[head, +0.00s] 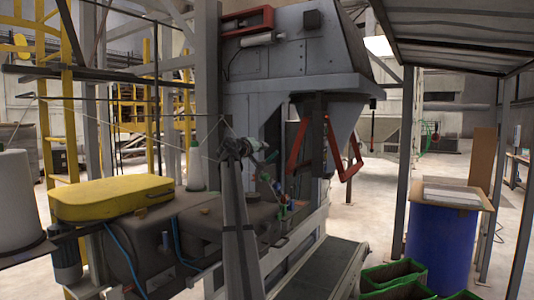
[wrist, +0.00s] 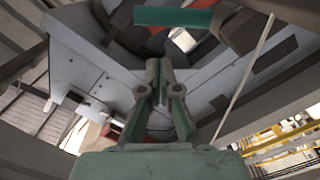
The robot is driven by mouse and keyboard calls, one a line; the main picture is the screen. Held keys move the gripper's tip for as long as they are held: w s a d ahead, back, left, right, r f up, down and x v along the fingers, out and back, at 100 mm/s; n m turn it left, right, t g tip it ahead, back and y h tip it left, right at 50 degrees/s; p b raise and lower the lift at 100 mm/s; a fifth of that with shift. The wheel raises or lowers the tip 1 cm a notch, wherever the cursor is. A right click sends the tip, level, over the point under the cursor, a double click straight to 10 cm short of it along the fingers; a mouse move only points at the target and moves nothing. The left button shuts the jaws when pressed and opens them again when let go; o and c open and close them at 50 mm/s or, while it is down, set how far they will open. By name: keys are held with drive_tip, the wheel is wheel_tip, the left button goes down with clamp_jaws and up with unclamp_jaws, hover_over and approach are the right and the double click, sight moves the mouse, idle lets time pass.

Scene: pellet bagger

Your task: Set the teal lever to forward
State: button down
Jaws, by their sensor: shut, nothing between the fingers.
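The teal lever (wrist: 172,17) shows in the wrist view as a flat teal bar across the top, running left from a dark rounded part (wrist: 240,32). My gripper (wrist: 158,66) is shut and empty, with its fingertips below the bar in that picture and a visible gap between them. In the head view my gripper (head: 264,147) is small, near the middle, in front of the grey machine. A small teal piece (head: 271,157) shows close beside it; I cannot tell for sure that it is the lever. The lever's exact setting cannot be read.
The grey hopper (head: 332,112) with red bars (head: 297,147) stands just right of my gripper. A yellow-topped unit (head: 110,198) is at the left. A thin pale cord (wrist: 244,78) crosses the wrist view at right. A blue drum (head: 441,238) and green crates (head: 395,274) stand at lower right.

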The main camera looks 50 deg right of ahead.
drive_tip(key=a+r+b, duration=0.1)
drive_tip(key=a+b, duration=0.1)
drive_tip(key=a, duration=0.7)
drive_tip(key=w+r+p, duration=0.3)
drive_tip(key=r+p, duration=0.2)
drive_tip(key=r, duration=0.1)
drive_tip(key=m+g+y+p, duration=0.4)
drive_tip(key=g+y+p, duration=0.1)
drive_tip(key=p, duration=0.3)
hover_over(270, 158)
drive_tip(key=w+a, duration=0.3)
wheel_tip(270, 158, down, 5)
drive_tip(key=shift+s+d+f+p, duration=0.25)
drive_tip(key=shift+s+f+p, duration=0.15)
drive_tip(key=shift+f, duration=0.2)
drive_tip(key=shift+s+d+f+p, duration=0.25)
drive_tip(key=shift+s+f, duration=0.2)
drive_tip(key=shift+f, duration=0.1)
drive_tip(key=shift+s+d+f, duration=0.2)
drive_tip(key=shift+s+f, duration=0.1)
drive_tip(key=shift+f, duration=0.25)
